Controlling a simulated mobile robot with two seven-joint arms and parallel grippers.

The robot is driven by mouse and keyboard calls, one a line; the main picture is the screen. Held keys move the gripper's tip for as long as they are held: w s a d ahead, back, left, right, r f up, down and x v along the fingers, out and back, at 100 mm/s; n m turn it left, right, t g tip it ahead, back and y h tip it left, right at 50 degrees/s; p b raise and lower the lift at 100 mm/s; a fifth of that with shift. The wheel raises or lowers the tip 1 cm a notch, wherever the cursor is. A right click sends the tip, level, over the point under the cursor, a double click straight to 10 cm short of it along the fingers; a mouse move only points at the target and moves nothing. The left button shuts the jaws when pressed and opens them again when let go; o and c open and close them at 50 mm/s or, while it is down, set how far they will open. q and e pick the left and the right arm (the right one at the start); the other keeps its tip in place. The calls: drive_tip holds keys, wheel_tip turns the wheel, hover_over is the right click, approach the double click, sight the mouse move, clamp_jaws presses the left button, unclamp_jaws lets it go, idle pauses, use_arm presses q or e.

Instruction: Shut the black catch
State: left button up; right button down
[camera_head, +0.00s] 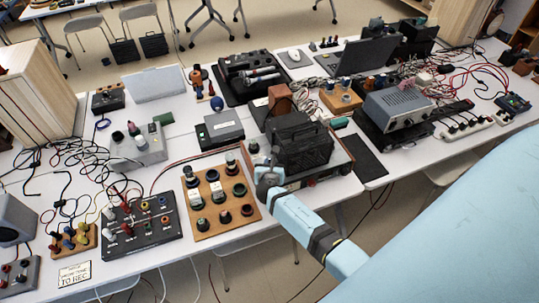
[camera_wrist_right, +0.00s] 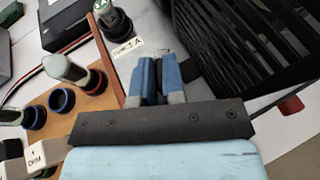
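A black slatted box (camera_head: 303,146) stands on the white table at the centre of the head view. Its ribbed side fills the upper right of the wrist view (camera_wrist_right: 240,45). I cannot make out the black catch clearly in either view. My right gripper (camera_head: 268,172) is at the table's front, just left of the box's lower corner. In the wrist view its blue fingers (camera_wrist_right: 158,72) are close together, with only a narrow dark gap and nothing clearly held. The fingers hide what lies directly beneath them. My left gripper is not in view.
A wooden board with dark knobs (camera_head: 213,225) lies just left of my right gripper. Left of it are a black panel with sockets (camera_head: 143,229) and loose cables. A grey box (camera_head: 220,129) sits behind. A grey instrument (camera_head: 397,103) stands to the right.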

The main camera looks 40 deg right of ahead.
drive_tip(key=shift+m+h, duration=0.3)
drive_tip(key=m+g+h, duration=0.1)
drive_tip(key=m, duration=0.1)
drive_tip(key=m+g+h+b, duration=0.1)
drive_tip(key=g+h, duration=0.1)
drive_tip(key=shift+w+a+m+g, duration=0.2)
drive_tip(key=shift+m+g, duration=0.1)
drive_tip(key=shift+m, duration=0.1)
drive_tip(key=m+g, duration=0.1)
drive_tip(key=g, duration=0.1)
drive_tip(key=m+g+h+b, duration=0.1)
drive_tip(key=m+g, duration=0.1)
drive_tip(key=m+g+h+b, duration=0.1)
drive_tip(key=m+g, duration=0.1)
drive_tip(key=shift+w, duration=0.25)
drive_tip(key=m+g+b, duration=0.3)
drive_tip(key=m+g, duration=0.2)
drive_tip(key=g, duration=0.1)
drive_tip(key=shift+w+d+m+y, duration=0.1)
drive_tip(key=shift+w+m+y, duration=0.05)
drive_tip(key=shift+m+y, duration=0.25)
drive_tip(key=shift+m+g+y+b, duration=0.7)
drive_tip(key=shift+m+g, duration=0.6)
drive_tip(key=shift+g, duration=0.1)
drive_tip(key=shift+g, duration=0.3)
drive_tip(key=shift+d, duration=0.1)
drive_tip(key=c, duration=1)
unclamp_jaws()
